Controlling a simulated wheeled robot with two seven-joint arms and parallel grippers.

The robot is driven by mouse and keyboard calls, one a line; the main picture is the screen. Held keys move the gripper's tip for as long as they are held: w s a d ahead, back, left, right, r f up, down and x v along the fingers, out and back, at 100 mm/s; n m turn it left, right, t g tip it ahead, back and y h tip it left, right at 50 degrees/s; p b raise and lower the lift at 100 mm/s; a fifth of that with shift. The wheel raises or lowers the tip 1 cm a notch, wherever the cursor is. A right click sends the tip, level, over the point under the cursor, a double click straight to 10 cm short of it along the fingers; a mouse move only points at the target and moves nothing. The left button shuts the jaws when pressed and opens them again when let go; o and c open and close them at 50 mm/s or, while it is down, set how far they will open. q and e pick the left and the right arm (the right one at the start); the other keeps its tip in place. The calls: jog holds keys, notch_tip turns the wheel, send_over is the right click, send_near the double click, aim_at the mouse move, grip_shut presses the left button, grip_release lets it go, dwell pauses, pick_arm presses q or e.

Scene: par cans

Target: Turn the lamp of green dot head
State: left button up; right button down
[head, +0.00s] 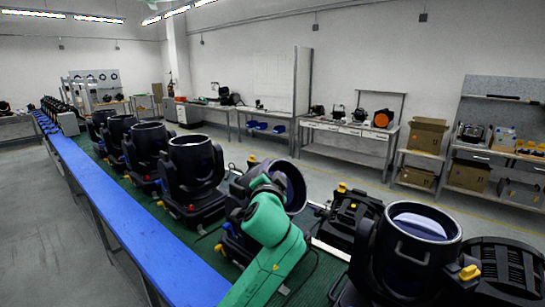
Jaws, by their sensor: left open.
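A row of black moving-head lamps stands on a green-topped bench. The one in the middle (295,188) has its lens barrel tilted up and to the right, unlike its upright neighbours. My green left arm reaches over it from below and hides much of its yoke and body. My left gripper (243,180) is at the left side of this head, small and dark against it. It is open; I cannot tell whether it touches the head. I see no green dot on any lamp; my arm may hide it. My right gripper is not in view.
An upright lamp (190,165) stands close to the left, and a large one (405,250) is near at lower right. A black unit (350,215) lies low between. A blue rail (125,225) runs along the bench. Workbenches and shelves with cardboard boxes (427,135) line the back wall.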

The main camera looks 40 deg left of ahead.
aim_at(272, 163)
pick_arm(q)
jog(key=x, duration=0.4)
jog(key=p+x, duration=0.1)
jog(key=x, duration=0.1)
jog(key=shift+f, duration=0.3)
jog(key=shift+s+d+r, duration=0.15)
jog(key=shift+s, duration=0.05)
grip_shut()
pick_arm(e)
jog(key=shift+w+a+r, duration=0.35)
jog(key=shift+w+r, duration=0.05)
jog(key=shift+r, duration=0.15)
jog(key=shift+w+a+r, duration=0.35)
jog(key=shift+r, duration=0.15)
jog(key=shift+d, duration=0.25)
